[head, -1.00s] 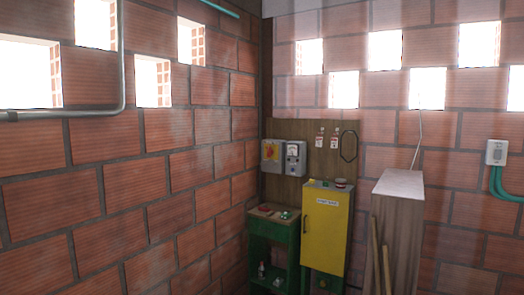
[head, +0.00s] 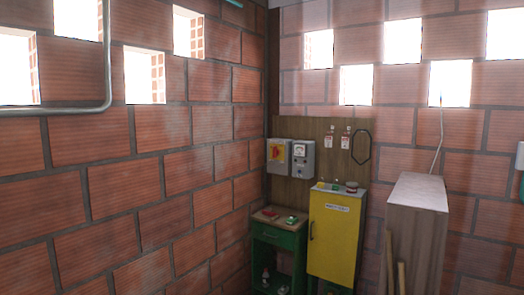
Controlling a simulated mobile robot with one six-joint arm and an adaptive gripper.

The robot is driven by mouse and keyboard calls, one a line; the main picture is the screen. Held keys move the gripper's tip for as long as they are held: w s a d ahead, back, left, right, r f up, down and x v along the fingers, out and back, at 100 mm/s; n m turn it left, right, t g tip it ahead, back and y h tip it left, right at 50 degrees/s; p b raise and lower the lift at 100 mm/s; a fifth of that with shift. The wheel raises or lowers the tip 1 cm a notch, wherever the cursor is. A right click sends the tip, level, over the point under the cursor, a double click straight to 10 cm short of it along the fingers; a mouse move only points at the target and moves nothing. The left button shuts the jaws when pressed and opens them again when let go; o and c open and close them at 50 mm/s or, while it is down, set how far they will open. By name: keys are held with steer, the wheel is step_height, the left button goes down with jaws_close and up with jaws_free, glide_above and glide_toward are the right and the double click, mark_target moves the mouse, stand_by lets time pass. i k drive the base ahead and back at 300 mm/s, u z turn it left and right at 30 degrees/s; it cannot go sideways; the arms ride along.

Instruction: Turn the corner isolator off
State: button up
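The corner isolator (head: 278,156) is a small grey box with a yellow plate and a red rotary handle. It is fixed on a wooden backboard (head: 318,190) in the corner of the brick room. The angle of its handle is too small to tell. A grey meter box (head: 302,158) with a white dial is mounted directly to its right. My gripper is not in the head view.
Below the isolator stands a green cabinet (head: 278,237) with small items on top. A yellow cabinet (head: 334,236) stands right of it, with a jar on top. A tall wooden box (head: 418,225) with leaning planks is further right. Tags (head: 346,140) hang on the board.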

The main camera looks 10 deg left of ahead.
mark_target(276, 152)
steer(key=u, duration=0.6)
steer(key=i, duration=1.95)
steer(key=z, duration=0.4)
steer(key=i, duration=1)
steer(key=z, duration=0.35)
